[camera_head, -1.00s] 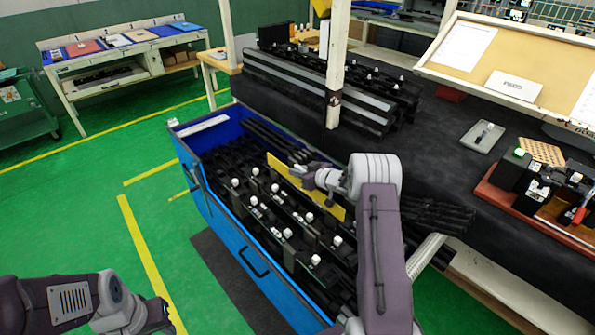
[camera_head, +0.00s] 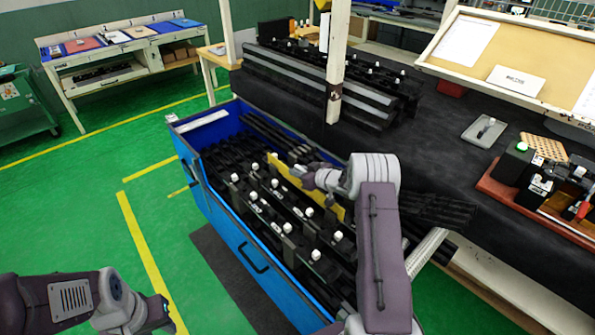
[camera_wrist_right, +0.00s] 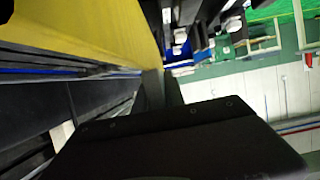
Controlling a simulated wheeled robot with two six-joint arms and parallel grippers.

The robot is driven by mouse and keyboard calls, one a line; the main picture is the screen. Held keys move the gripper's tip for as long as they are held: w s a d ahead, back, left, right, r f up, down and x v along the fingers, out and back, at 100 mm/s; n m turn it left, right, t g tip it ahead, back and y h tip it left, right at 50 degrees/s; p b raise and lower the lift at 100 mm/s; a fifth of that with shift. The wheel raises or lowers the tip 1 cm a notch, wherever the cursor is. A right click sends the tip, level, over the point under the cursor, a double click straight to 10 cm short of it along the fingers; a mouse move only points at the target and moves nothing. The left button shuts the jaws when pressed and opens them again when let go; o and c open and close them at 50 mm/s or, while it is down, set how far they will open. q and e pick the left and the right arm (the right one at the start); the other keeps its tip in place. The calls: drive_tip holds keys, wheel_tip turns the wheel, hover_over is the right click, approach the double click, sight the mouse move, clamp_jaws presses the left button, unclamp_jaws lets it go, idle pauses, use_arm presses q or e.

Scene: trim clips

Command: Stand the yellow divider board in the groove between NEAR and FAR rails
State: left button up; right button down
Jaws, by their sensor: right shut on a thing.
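The yellow divider board (camera_head: 287,177) is upright on its long edge, lying lengthwise over the blue bin. My right gripper (camera_head: 309,177) is shut on it near its middle, and the arm hides part of it. In the right wrist view the board (camera_wrist_right: 95,30) fills the upper left, close to the dark finger. Black rails with white knobs (camera_head: 273,208) run along the bin on the near side of the board. I cannot read any NEAR or FAR marks, and the board's lower edge is hidden. My left gripper (camera_head: 160,312) is at the lower left, away from the bin; its jaws are unclear.
The blue bin (camera_head: 222,225) has raised walls around the rails. A dark bench (camera_head: 430,150) stands behind it with more black rails (camera_head: 310,85) and a white post (camera_head: 336,60). A red tray (camera_head: 500,198) lies at the right. Green floor is clear at the left.

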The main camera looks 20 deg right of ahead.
drive_tip(key=shift+f+b, duration=0.7)
drive_tip(key=shift+f, duration=0.5)
drive_tip(key=c, duration=1.3)
unclamp_jaws()
drive_tip(key=shift+s, duration=0.1)
wheel_tip(320, 180, up, 3)
hover_over(318, 196)
drive_tip(key=w, duration=0.2)
drive_tip(key=shift+w+a+r+p, duration=0.2)
drive_tip(key=shift+a+p, duration=0.05)
drive_tip(key=shift+p, duration=0.15)
drive_tip(key=shift+a, duration=0.1)
